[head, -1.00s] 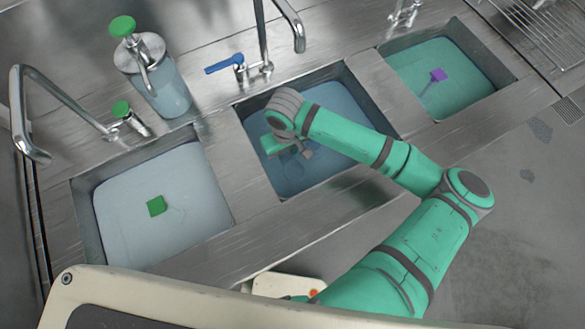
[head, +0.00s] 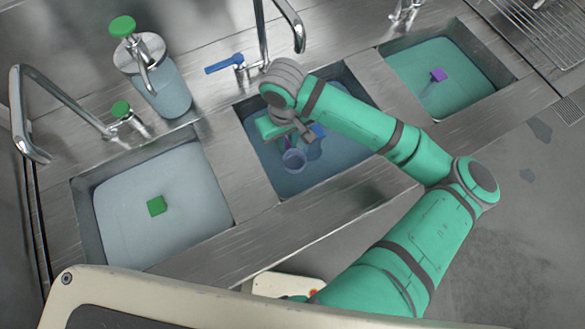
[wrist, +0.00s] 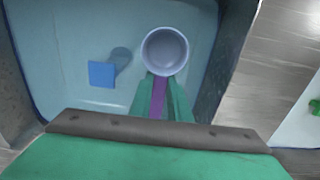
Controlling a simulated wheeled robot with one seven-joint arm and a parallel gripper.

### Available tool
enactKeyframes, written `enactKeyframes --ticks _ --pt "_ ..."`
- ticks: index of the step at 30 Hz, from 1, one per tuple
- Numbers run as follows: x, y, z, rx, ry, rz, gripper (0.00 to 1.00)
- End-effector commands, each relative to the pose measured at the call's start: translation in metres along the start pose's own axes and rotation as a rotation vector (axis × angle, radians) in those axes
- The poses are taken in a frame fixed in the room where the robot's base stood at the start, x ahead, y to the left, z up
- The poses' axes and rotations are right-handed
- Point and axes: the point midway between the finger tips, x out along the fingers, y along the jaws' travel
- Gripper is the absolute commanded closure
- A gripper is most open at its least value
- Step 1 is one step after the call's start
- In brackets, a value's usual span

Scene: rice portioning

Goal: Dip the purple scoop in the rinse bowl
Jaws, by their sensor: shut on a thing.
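My gripper (head: 290,135) is over the middle basin (head: 345,180), which holds blue water. It is shut on the purple scoop's handle (wrist: 158,98), which shows between the green fingers in the wrist view. The scoop's round, pale cup (wrist: 165,50) points away from the gripper. In the head view the cup (head: 293,160) looks bluish and is over or at the water; I cannot tell whether it touches the surface. Most of the handle is hidden by the gripper in the head view. I cannot tell which basin is the rinse bowl.
A blue block (wrist: 102,74) is in the middle basin, beside the cup. The left basin holds pale water and a green block (head: 156,205). The right basin holds green water and a purple block (head: 438,75). Metal taps and a soap dispenser (head: 160,85) stand behind.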

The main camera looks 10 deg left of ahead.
Motion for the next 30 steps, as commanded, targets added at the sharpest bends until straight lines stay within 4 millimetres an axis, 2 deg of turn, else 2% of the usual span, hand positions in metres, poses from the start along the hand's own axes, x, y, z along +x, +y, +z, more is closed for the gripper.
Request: enactKeyframes --ticks 30 --pt "-0.087 0.0 0.0 0.0 0.002 0.001 1.0"
